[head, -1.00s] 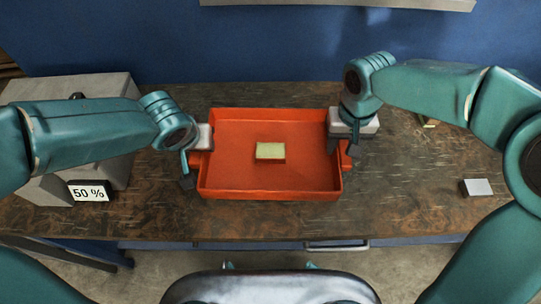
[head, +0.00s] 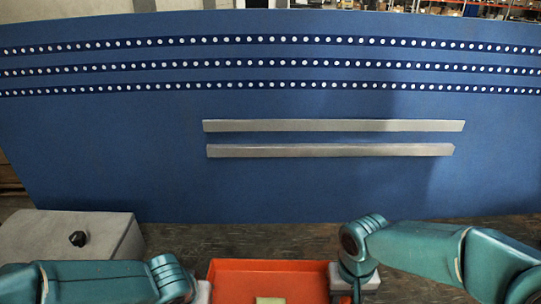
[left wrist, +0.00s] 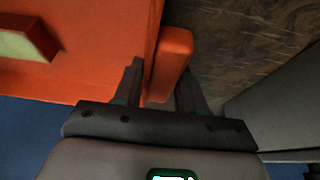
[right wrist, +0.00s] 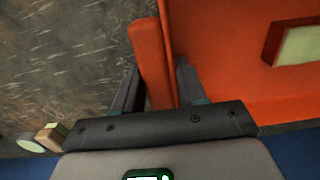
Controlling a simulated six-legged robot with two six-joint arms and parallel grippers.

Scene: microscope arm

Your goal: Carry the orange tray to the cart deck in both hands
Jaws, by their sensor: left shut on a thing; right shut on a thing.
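The orange tray (head: 272,275) shows only its far part at the bottom of the head view; its near part is cut off. A pale-topped block (head: 270,300) lies in it and also shows in the left wrist view (left wrist: 22,42) and right wrist view (right wrist: 300,45). My left gripper (left wrist: 158,78) is shut on the tray's handle (left wrist: 174,58) at one side. My right gripper (right wrist: 155,75) is shut on the opposite handle (right wrist: 149,58). Whether the tray is clear of the bench cannot be told. No cart deck is in view.
The worn bench top (head: 230,238) lies around the tray. A blue wall panel (head: 120,150) with two grey rails (head: 330,150) rises behind. Small objects (right wrist: 48,138) lie near my right gripper.

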